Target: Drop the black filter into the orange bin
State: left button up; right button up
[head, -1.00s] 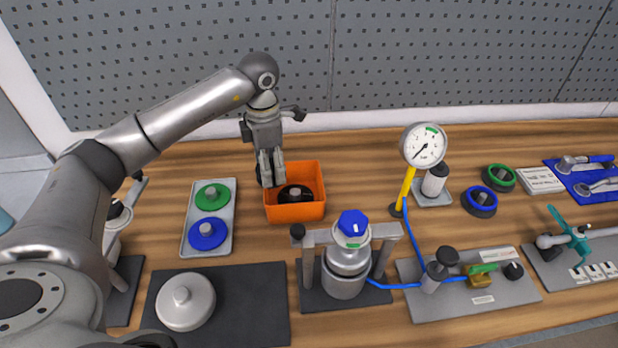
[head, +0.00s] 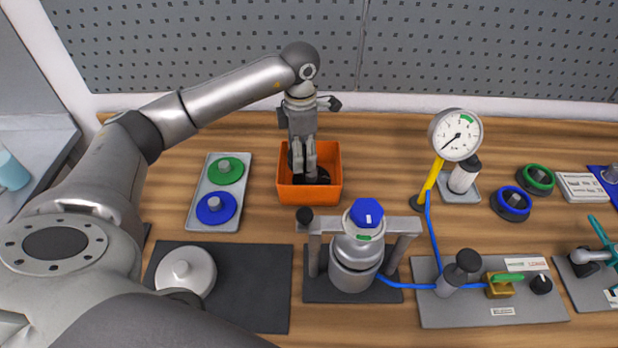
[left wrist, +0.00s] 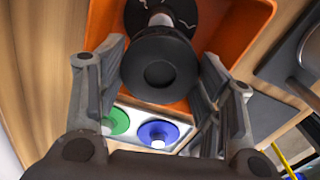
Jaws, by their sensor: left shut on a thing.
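The orange bin (head: 310,193) stands on the bench near the middle of the head view; its orange wall also fills the top of the left wrist view (left wrist: 236,28). My left gripper (head: 305,176) points down over the bin, its fingertips at about the opening. It is shut on the black filter (left wrist: 160,68), a round black disc between the fingers in the left wrist view. Another black disc with a pale stem (left wrist: 150,14) shows beyond it inside the bin. In the head view the fingers hide most of the held filter. My right gripper is not in view.
A grey tray with a green disc (head: 225,169) and a blue disc (head: 215,208) lies left of the bin. A metal vessel with a blue cap (head: 366,212) stands in front. A pressure gauge (head: 455,134) on a yellow post stands right. The pegboard wall is behind.

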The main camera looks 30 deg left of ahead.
pick_arm(q)
jog(key=o, duration=0.6)
jog(key=shift+c, duration=0.2)
jog(key=o, duration=0.4)
jog(key=shift+r, duration=0.1)
notch_tip(320, 180, up, 12)
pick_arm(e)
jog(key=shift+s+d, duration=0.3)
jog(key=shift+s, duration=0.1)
pick_arm(q)
jog(key=shift+s, duration=0.1)
